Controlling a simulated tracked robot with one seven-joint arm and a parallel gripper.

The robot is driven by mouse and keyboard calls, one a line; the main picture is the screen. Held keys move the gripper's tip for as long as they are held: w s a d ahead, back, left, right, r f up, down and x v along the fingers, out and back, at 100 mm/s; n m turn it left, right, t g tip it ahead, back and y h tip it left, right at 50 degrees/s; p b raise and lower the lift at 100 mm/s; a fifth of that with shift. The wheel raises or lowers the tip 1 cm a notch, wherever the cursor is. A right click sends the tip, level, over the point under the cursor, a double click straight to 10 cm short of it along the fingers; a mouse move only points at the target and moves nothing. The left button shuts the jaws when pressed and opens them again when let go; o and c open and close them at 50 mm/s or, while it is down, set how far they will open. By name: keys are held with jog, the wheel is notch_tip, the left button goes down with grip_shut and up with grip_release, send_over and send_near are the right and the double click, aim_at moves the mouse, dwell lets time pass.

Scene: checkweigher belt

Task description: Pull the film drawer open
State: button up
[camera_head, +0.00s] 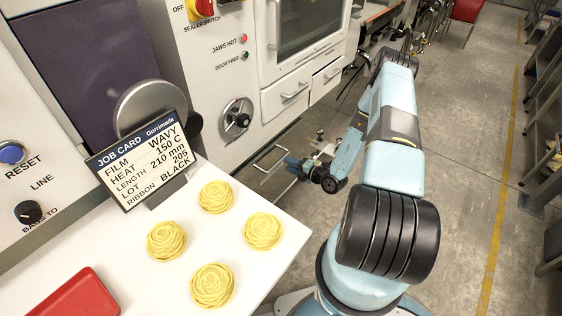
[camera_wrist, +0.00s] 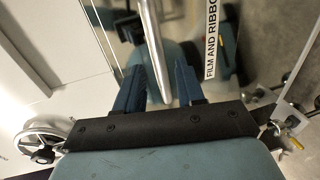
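The film drawer shows in the wrist view as a glossy panel (camera_wrist: 190,20) with a "FILM AND RIBBON" label (camera_wrist: 211,45). Its metal bar handle (camera_wrist: 149,40) runs down the picture between my gripper's two blue fingers. In the head view the handle (camera_head: 268,160) is low on the machine, past the white table's far corner. My gripper (camera_wrist: 158,72) is open, with a gap between the bar and the right finger; it also shows in the head view (camera_head: 291,162), just right of the handle. I cannot tell whether the left finger touches the bar.
Two white drawers with handles (camera_head: 292,92) (camera_head: 333,72) sit higher on the machine, beside a round hand knob (camera_head: 237,118). The white table (camera_head: 110,245) holds several yellow rosettes, a red tray (camera_head: 78,296) and a job card (camera_head: 142,160). Floor right of my arm is clear.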

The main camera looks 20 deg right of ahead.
aim_at(280, 161)
jog(key=x, duration=0.6)
jog(key=shift+w+a, duration=0.1)
jog(key=shift+w, duration=0.1)
grip_shut()
dwell(0.3)
